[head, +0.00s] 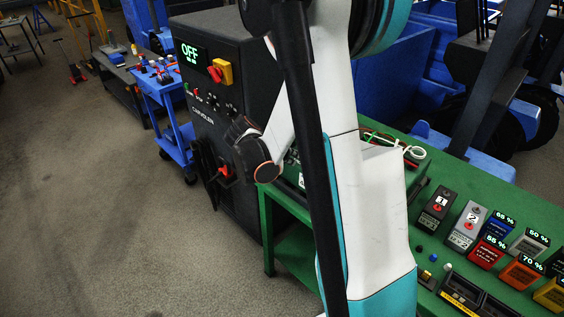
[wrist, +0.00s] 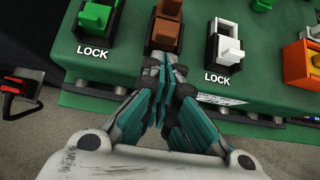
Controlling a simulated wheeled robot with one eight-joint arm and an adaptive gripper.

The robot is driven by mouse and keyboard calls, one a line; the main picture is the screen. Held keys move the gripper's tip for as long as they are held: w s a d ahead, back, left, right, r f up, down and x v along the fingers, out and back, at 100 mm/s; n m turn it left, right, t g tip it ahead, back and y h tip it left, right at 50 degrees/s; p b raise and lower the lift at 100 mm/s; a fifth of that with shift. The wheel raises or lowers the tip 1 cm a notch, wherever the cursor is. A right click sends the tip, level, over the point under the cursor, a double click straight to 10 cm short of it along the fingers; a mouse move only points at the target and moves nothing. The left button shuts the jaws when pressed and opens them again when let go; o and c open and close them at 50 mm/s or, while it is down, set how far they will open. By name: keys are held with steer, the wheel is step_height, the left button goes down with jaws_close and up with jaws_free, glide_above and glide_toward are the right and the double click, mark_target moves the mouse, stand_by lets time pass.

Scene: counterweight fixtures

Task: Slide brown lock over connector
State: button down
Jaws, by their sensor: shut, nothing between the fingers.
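In the wrist view, the brown lock (wrist: 166,38) stands on the green panel (wrist: 130,70), between a green lock (wrist: 100,14) and a white lock (wrist: 227,46). My gripper (wrist: 160,62) is shut and empty. Its fingertips are at the near end of the brown lock, at the panel's front edge, and overlap it in the picture. I cannot tell whether they touch it. The connector at the brown lock cannot be made out clearly. In the head view my arm hides most of the panel, and my gripper is not clearly visible.
An orange block (wrist: 297,62) sits at the panel's right. A red-handled part (wrist: 14,88) is at the far left. In the head view, a black OFF cabinet (head: 220,85) stands by the green table (head: 265,225), which holds several coloured boxes (head: 487,252) at right.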

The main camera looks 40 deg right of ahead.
steer(key=shift+w+d, duration=0.1)
steer(key=shift+d, duration=0.65)
steer(key=shift+d, duration=1.05)
steer(key=shift+w, duration=0.1)
steer(key=shift+a, duration=0.1)
steer(key=shift+a+b, duration=0.25)
steer(key=shift+b, duration=0.05)
steer(key=a, duration=0.2)
steer(key=shift+a, duration=0.35)
steer(key=p+v, duration=0.3)
steer(key=v, duration=0.7)
steer(key=shift+s+a, duration=0.2)
steer(key=shift+a, duration=0.2)
